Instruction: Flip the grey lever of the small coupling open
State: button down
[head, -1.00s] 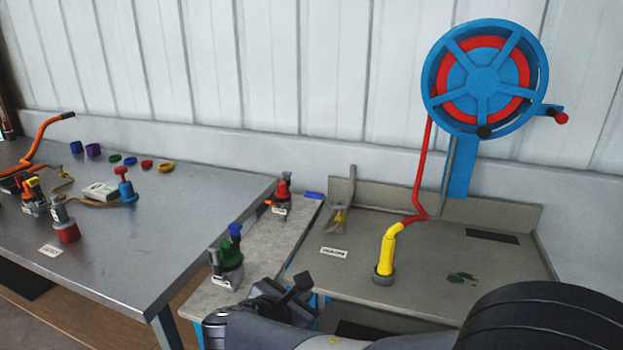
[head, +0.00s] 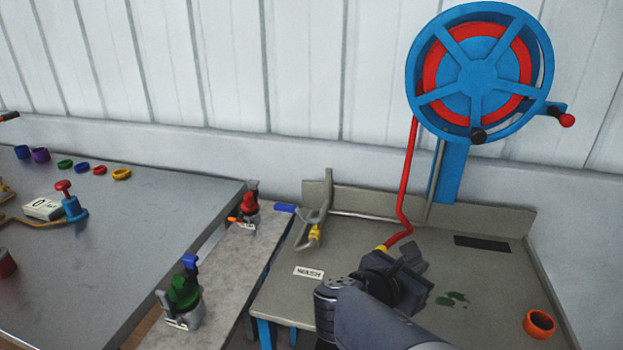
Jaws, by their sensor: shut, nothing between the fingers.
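A green coupling (head: 184,290) stands upright on the narrow grey bench at lower centre-left. It has a blue part on top and a grey lever (head: 163,302) on its left side, which appears raised. A smaller red coupling (head: 249,204) stands farther back on the same bench, with an orange piece at its left; I cannot make out a grey lever on it. I cannot tell for sure which is the small coupling. My gripper (head: 411,256) is shut and empty above the wash table, right of both couplings and apart from them. My arm hides part of that table.
The wash table (head: 280,308) carries a label, a bent grey pipe with a yellow piece (head: 315,232), and an orange ring (head: 539,324). A blue hose reel (head: 478,72) with a red hose rises behind. The steel table (head: 130,230) at left holds a blue valve (head: 73,207) and several rings.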

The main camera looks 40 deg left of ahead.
aim_at(253, 184)
jog(key=z, duration=0.45)
jog(key=j+z, duration=0.1)
jog(key=z, duration=0.75)
jog(key=j+z, duration=0.1)
jog(key=z, duration=0.75)
jog(key=j+z, duration=0.1)
jog(key=z, duration=0.35)
jog(key=k+j+z, duration=0.1)
jog(key=z, duration=0.6)
jog(key=k+j+u, duration=0.1)
jog(key=u, duration=0.15)
jog(key=k+j+u, duration=0.1)
jog(key=u, duration=0.7)
jog(key=k+j+u, duration=0.1)
jog(key=u, duration=0.85)
jog(key=j+u, duration=0.1)
jog(key=u, duration=0.4)
jog(key=j+u, duration=0.1)
jog(key=u, duration=0.85)
jog(key=j+u, duration=0.15)
jog(key=u, duration=0.8)
jog(key=i+j, duration=0.05)
